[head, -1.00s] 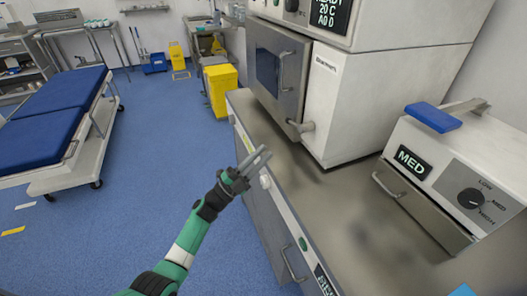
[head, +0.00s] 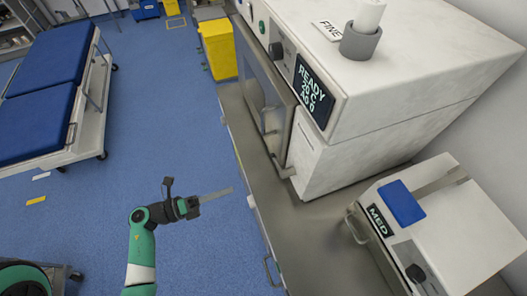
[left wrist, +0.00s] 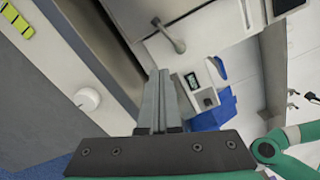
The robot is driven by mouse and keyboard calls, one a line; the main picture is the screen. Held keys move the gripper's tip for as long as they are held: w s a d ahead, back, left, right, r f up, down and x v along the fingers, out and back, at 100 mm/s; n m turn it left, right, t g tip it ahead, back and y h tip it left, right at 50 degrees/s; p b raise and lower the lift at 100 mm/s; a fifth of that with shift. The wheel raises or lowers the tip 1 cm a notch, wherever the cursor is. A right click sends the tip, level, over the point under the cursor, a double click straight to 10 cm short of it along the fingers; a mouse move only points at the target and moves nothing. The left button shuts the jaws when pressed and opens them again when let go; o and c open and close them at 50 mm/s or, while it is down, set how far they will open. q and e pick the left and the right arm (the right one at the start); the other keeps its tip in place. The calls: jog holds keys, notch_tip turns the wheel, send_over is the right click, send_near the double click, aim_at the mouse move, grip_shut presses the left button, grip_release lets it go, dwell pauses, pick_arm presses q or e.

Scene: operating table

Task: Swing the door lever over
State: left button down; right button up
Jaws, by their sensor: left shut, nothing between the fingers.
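The door lever (head: 284,170) is a short grey handle at the lower corner of the steel-framed door (head: 262,100) on the white machine (head: 350,130). The door looks closed, with a bar handle and a dark window. The lever also shows in the left wrist view (left wrist: 168,36), beyond the fingertips. My left gripper (head: 229,191) is shut and empty, left of the lever and apart from it, at the bench's front edge. Its fingers (left wrist: 160,75) lie together in the left wrist view. My right gripper is not in view.
The steel bench (head: 320,235) carries the machine and a smaller white unit (head: 460,225) with a blue-gripped handle (head: 404,202). A grey cup (head: 360,42) stands on the machine. A blue-padded bed (head: 40,115) and yellow bin (head: 218,48) stand on open floor.

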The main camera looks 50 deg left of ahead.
pick_arm(q)
jog(key=b, duration=0.1)
send_near(273, 159)
jog(key=w+d, duration=0.1)
jog(key=w+d+f, duration=0.1)
jog(key=d, duration=0.1)
jog(key=w+d+f, duration=0.1)
jog(key=shift+d+f, duration=0.15)
jog(key=shift+d, duration=0.15)
jog(key=shift+w+a+r, duration=0.2)
jog(key=shift+w+a, duration=0.1)
jog(key=shift+w, duration=0.2)
jog(key=shift+w+a+r, duration=0.2)
jog(key=shift+w+a, duration=0.15)
jog(key=shift+w, duration=0.2)
jog(key=shift+w+a+r, duration=0.15)
jog(key=shift+w, duration=0.25)
jog(key=shift+w+a+r+m+p, duration=0.15)
jog(key=shift+a+r+m+p, duration=0.2)
jog(key=shift+r+p, duration=0.4)
jog(key=shift+f, duration=0.2)
